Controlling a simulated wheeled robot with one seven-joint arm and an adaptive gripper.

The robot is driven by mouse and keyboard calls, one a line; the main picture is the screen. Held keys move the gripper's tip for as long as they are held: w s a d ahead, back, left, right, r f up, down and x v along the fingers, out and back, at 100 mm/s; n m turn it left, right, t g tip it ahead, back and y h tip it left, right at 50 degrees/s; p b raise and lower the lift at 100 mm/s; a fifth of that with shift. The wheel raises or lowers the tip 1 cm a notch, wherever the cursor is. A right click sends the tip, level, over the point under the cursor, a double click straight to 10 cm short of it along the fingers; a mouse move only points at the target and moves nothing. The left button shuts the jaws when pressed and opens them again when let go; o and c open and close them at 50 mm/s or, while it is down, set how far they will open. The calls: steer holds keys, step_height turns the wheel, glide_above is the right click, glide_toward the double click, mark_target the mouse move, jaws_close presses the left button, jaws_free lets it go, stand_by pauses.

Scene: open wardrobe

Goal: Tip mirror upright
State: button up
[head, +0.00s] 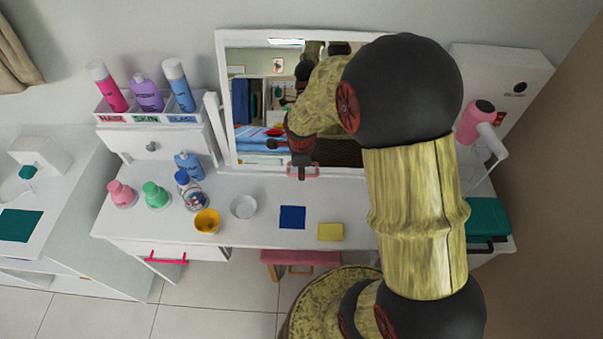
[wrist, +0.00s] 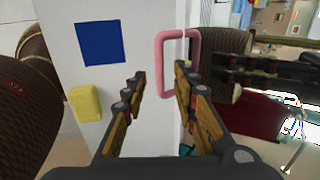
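The mirror (head: 250,110) has a white frame and stands at the back of the white dressing table. The head view does not show its exact tilt. A pink handle (head: 313,171) sits at its lower edge; this handle also shows in the wrist view (wrist: 162,65). My gripper (head: 302,170) is at the handle. In the wrist view my gripper (wrist: 160,80) is open, with its two fingertips apart and the near bar of the handle between them in the picture. I cannot tell whether either finger touches it. My arm hides the mirror's right part.
Bottles, pots and bowls (head: 243,207) stand on the left of the table (head: 265,228). A blue square (head: 292,217) and a yellow block (head: 330,232) lie near the front. A pink hairdryer (head: 475,122) and green box (head: 488,218) are at the right.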

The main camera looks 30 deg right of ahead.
steer(key=shift+x, duration=1.6)
steer(key=shift+c, duration=0.6)
jaws_close()
steer(key=shift+b, duration=0.3)
